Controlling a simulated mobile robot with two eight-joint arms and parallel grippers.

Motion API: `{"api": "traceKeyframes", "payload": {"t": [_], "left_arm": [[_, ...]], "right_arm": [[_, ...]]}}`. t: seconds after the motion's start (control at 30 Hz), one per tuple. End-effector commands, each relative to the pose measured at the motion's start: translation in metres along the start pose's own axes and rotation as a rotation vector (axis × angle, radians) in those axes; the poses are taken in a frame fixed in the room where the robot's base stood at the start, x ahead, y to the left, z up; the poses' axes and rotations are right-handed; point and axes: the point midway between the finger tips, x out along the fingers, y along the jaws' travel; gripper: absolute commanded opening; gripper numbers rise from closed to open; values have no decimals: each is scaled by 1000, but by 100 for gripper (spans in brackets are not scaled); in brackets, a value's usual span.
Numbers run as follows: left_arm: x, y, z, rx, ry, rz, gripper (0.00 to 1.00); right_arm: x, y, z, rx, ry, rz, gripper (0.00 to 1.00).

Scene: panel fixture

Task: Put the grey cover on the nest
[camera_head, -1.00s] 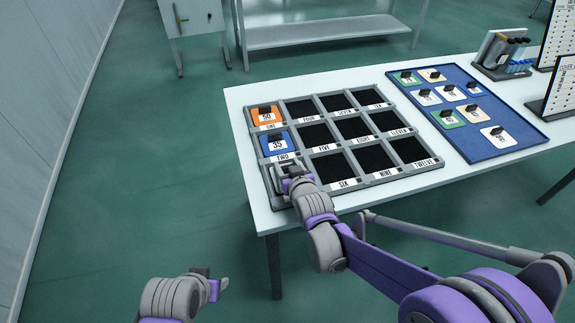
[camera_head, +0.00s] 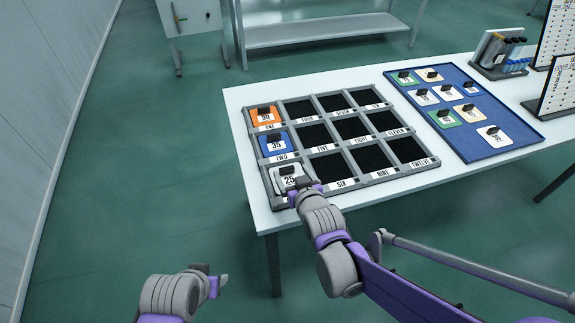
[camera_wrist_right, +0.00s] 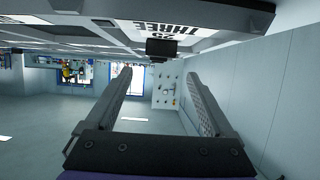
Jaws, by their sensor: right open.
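The grid frame (camera_head: 352,183) lies on the table. A light grey cover (camera_head: 289,180) marked 25, with a dark knob on top, sits in the front left compartment, below the blue one. My right gripper (camera_head: 308,186) is open beside its right side, partly over the frame's front edge. The right wrist view shows the two fingers (camera_wrist_right: 158,95) apart with nothing between them, the dark knob (camera_wrist_right: 163,47) beyond their tips, and the labels 25 and THREE upside down. My left gripper (camera_head: 213,280) hangs low in front of the table; its jaw gap is unclear.
An orange cover (camera_head: 265,117) and a blue cover (camera_head: 277,145) sit in the left column's other compartments. The other compartments look black and empty. A blue tray (camera_head: 490,152) with several covers lies at the right, near a tube rack (camera_head: 503,68) and upright boards (camera_head: 557,88).

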Motion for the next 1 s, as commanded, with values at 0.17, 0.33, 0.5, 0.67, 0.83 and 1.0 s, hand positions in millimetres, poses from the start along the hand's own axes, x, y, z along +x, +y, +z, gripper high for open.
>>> {"api": "traceKeyframes", "payload": {"t": [0.17,0.33,0.5,0.67,0.83,1.0], "left_arm": [[-5,0,-3,0,2,0,50],[-7,0,-4,0,3,0,50],[-8,0,-4,0,3,0,50],[-8,0,-4,0,3,0,50],[-8,0,-4,0,3,0,50],[-8,0,-4,0,3,0,50]], "right_arm": [[-35,0,-1,0,1,0,87],[-52,0,-2,0,1,0,87],[-58,0,-1,-1,1,0,87],[-61,4,1,2,-14,7,87],[-101,38,31,37,-177,72,87],[-175,74,86,111,-442,160,87]]}}
